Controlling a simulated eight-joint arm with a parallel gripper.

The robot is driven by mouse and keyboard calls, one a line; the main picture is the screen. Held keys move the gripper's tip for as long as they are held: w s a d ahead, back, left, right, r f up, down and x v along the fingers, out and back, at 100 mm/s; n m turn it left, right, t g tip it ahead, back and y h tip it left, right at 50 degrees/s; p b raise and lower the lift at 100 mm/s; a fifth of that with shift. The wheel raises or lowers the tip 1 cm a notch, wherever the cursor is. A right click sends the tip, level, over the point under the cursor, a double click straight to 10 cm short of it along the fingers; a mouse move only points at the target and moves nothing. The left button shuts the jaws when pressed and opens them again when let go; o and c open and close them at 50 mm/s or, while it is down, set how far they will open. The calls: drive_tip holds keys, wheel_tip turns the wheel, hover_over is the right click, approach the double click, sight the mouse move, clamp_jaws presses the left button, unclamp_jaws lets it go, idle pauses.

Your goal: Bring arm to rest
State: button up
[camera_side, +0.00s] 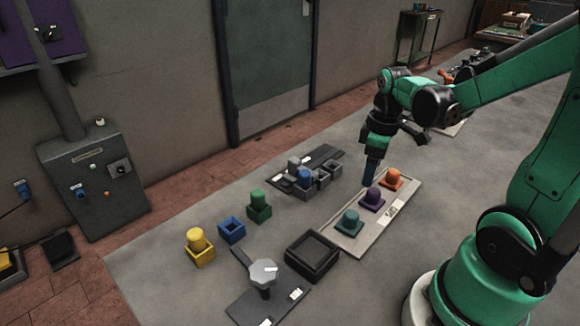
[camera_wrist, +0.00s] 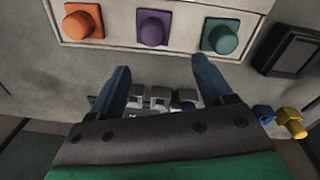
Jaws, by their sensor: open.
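My green arm reaches in from the right in the side view. My gripper (camera_side: 372,172) points down above the floor, beside the far end of the pale tray (camera_side: 340,238). In the wrist view my gripper (camera_wrist: 160,84) has its two blue fingers wide apart with nothing between them. The tray carries an orange piece (camera_side: 393,175), a purple piece (camera_side: 373,196) and a teal piece (camera_side: 351,219), each a peg on a square base. The fingers are apart from these pieces.
A dark grey fixture (camera_side: 312,172) holding a blue peg stands left of my gripper. A green peg (camera_side: 258,203), an empty blue box (camera_side: 231,229) and a yellow peg (camera_side: 197,240) stand further left. A black square tray (camera_side: 312,254) and a grey-topped press (camera_side: 262,272) are nearer.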

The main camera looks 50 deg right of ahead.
drive_tip(key=w+a+r+m+t, duration=0.1)
drive_tip(key=a+r+t, duration=0.1)
drive_tip(key=a, duration=0.4)
drive_tip(key=w+a+r+m+t, duration=0.1)
drive_tip(key=a+r+t, duration=0.2)
drive_tip(key=a, duration=0.4)
drive_tip(key=shift+w+r+m+t, duration=0.3)
drive_tip(key=shift+w+m+t, duration=0.1)
drive_tip(key=shift+t, duration=0.2)
drive_tip(key=shift+a, duration=0.1)
